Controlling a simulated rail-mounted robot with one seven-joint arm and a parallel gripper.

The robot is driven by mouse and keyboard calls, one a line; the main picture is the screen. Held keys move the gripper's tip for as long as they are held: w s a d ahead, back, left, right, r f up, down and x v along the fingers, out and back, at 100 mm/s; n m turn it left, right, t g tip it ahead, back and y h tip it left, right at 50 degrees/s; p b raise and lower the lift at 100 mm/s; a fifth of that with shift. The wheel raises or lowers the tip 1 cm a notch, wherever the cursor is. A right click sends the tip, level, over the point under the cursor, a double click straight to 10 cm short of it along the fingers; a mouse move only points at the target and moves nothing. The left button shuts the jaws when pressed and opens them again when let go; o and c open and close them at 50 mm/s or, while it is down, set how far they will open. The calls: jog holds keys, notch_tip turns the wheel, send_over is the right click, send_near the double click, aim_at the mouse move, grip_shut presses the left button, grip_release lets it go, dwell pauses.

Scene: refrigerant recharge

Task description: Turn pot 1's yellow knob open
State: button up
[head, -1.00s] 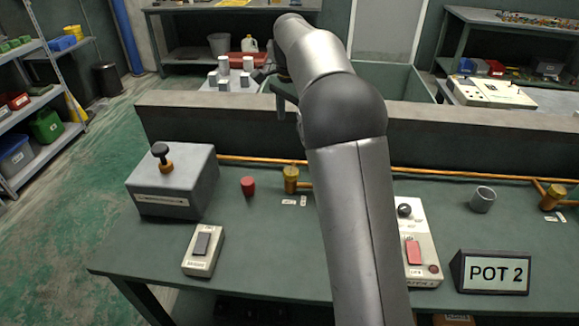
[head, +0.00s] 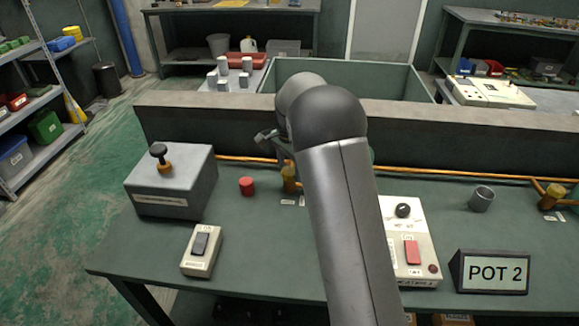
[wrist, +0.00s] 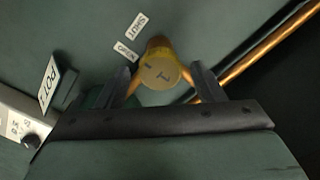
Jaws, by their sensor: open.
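The yellow knob (wrist: 160,73) is on a copper pipe fitting, with white OPEN (wrist: 125,51) and SHUT (wrist: 136,25) labels beside it in the wrist view. A POT 1 sign (wrist: 48,84) stands at the left there. My gripper (wrist: 164,82) is open, with one finger on each side of the knob; I cannot tell whether they touch it. In the head view the knob (head: 289,176) stands on the green bench, just left of my arm, which hides most of my gripper.
A red cap (head: 247,186) and a grey box with a black-topped handle (head: 172,180) stand left of the knob. A switch box (head: 201,250) is in front. A copper pipe (head: 240,159) runs along the raised back ledge (head: 210,125). A control panel (head: 409,240) lies right of my arm.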

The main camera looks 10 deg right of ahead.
jog(key=shift+f, duration=0.15)
jog(key=c, duration=1)
